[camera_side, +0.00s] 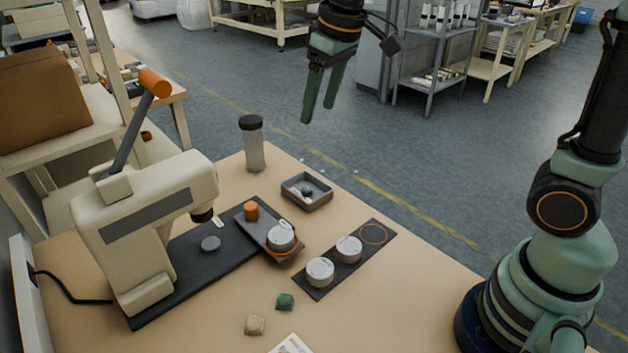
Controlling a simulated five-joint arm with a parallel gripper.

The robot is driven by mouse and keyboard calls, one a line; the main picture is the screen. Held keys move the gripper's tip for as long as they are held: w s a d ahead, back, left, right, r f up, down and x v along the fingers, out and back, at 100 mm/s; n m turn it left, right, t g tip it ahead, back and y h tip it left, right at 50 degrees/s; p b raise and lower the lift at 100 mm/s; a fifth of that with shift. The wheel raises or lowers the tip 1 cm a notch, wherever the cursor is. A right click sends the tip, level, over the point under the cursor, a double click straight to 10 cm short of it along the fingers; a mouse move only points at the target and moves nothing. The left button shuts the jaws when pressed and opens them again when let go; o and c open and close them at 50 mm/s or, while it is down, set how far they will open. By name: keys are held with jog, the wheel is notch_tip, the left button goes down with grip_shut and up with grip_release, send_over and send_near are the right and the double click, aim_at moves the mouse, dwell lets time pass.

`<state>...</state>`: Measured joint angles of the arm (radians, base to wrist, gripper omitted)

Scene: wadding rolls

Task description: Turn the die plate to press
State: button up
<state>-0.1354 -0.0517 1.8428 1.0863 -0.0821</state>
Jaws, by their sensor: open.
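The hand press (150,215) stands at the left, cream-coloured, with an orange-ended lever (153,84) raised above it. The dark die plate (262,227) lies at the right end of the press's black base (185,283). It carries an orange knob (251,211) and, at its right end, a pale round tin (281,236) inside an orange ring. The tin end is turned away from the press head (203,214). A grey disc (210,243) on the base lies beneath the head. My gripper (318,115) hangs open and empty, well above and behind the plate, touching nothing.
A dark mat (319,292) holds two pale tins (320,271) and an empty orange ring (373,234). A small tray (307,192) and a black-capped bottle (253,145) stand behind. Green (285,301) and beige (254,325) lumps lie in front. The table's right front is clear.

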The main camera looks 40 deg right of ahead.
jog(key=w+a+f+n+g, duration=0.2)
jog(key=w+a+f, duration=0.3)
jog(key=w+a, duration=0.15)
jog(key=g, duration=0.1)
send_over(250, 206)
notch_tip(250, 206, down, 6)
jog(key=shift+n, duration=0.4)
notch_tip(250, 206, down, 12)
jog(key=shift+d+f, duration=0.1)
jog(key=shift+f, duration=0.05)
jog(key=shift+c, duration=0.3)
grip_shut()
dwell(0.6)
